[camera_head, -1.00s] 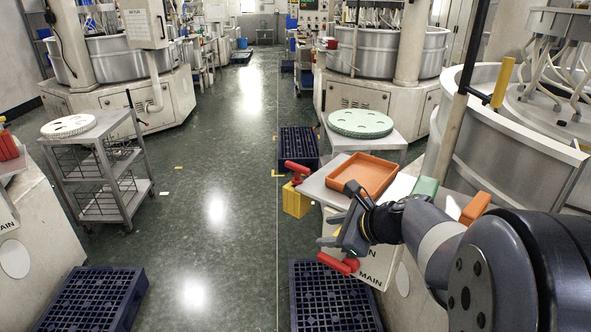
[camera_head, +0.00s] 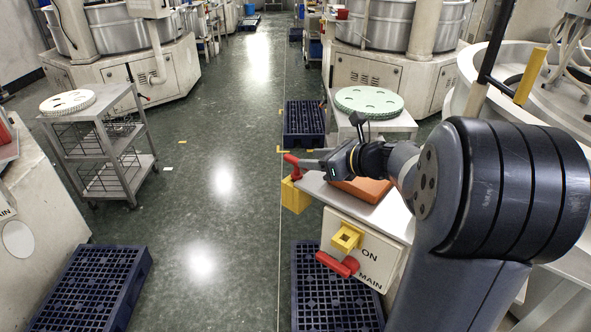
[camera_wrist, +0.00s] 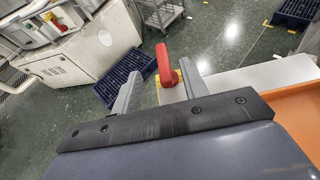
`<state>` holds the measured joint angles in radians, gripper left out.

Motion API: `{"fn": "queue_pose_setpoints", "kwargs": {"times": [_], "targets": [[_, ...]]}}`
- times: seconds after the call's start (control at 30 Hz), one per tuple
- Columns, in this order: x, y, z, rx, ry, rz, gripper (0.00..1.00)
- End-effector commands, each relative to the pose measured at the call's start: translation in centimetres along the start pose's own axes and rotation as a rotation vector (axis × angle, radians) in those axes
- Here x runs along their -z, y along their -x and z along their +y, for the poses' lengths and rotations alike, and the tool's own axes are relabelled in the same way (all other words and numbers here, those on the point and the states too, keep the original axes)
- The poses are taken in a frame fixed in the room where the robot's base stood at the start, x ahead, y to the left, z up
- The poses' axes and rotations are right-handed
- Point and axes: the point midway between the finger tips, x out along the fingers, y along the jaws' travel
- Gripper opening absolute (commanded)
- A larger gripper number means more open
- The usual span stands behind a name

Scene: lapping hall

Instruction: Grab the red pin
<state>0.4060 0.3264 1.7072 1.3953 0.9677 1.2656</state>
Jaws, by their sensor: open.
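The red pin (camera_head: 291,159) has a bent handle and sits at the bench's left end, above a yellow block (camera_head: 297,196). In the wrist view the red pin (camera_wrist: 165,64) shows between my two fingers, with a little yellow at its base. My gripper (camera_head: 308,163) is open and its fingertips are close to the pin in the head view. In the wrist view my gripper (camera_wrist: 159,74) has one finger on either side of the pin, with gaps visible. I cannot tell whether the fingers reach down around it.
An orange tray (camera_head: 362,190) lies on the bench just right, partly behind my arm. Below, the bench front carries a red handle (camera_head: 339,265) and a yellow bracket (camera_head: 346,238). Blue pallets (camera_head: 335,290) lie on the floor.

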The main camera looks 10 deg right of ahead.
Motion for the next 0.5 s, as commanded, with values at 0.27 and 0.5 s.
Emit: {"fn": "queue_pose_setpoints", "kwargs": {"times": [0.27, 0.5], "targets": [[0.2, -2.4, 0.0, -0.002, -0.001, 0.001, 0.42], [0.7, -5.7, -0.1, -0.003, 0.001, 0.002, 0.42]]}}
